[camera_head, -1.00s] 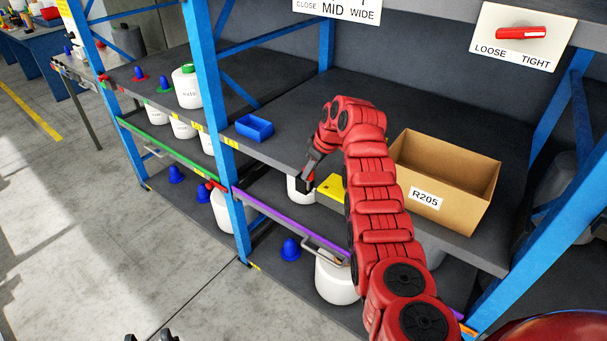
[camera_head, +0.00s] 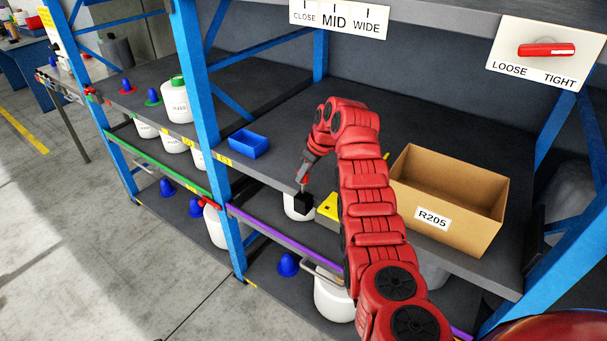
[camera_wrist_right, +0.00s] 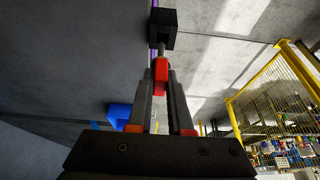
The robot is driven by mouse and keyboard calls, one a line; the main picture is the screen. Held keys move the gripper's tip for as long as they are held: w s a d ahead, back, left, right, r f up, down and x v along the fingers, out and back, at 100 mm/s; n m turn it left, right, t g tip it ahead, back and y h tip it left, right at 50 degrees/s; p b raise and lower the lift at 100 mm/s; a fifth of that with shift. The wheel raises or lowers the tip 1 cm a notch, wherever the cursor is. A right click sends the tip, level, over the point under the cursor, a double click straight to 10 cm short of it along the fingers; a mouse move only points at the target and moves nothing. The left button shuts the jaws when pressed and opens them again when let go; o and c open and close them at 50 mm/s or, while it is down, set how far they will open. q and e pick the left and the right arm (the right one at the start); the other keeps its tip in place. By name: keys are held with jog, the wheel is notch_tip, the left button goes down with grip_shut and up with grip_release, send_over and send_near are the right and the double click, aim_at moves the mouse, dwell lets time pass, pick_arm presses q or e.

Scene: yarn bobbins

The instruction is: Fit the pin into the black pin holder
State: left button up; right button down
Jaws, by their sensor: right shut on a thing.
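The black pin holder (camera_head: 302,203) is a small dark block at the front edge of the middle shelf. It also shows at the top of the right wrist view (camera_wrist_right: 162,28). The pin (camera_wrist_right: 161,76) has a red grip and a thin silver shaft. My right gripper (camera_head: 306,176) is shut on the red part, just above the holder. In the right wrist view, the shaft meets the near edge of the holder. I cannot tell whether its end is inside or only in line with it. My left gripper is not in view.
A cardboard box (camera_head: 471,239) labelled R205 stands right of my right arm. A yellow piece (camera_head: 328,207) lies close to the holder, and a blue tray (camera_head: 249,143) sits to the left. A blue upright (camera_head: 205,110) and a purple rail (camera_head: 285,236) border the bay.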

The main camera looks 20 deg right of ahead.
jog(key=shift+s+f+b, duration=0.1)
jog(key=shift+f+b, duration=0.05)
jog(key=shift+b, duration=0.3)
jog(key=shift+f+b, duration=1.65)
jog(key=shift+f, duration=0.7)
jog(key=shift+f, duration=0.25)
jog(key=c, duration=0.8)
grip_release()
jog(key=shift+o, duration=0.2)
jog(key=shift+b, duration=0.3)
jog(key=b+v, duration=0.2)
jog(key=v, duration=0.4)
jog(key=p, duration=0.4)
send_near(306, 183)
jog(key=shift+d+v, duration=0.15)
jog(key=shift+v, duration=0.9)
jog(key=shift+d+v, duration=0.15)
jog(key=shift+v, duration=0.9)
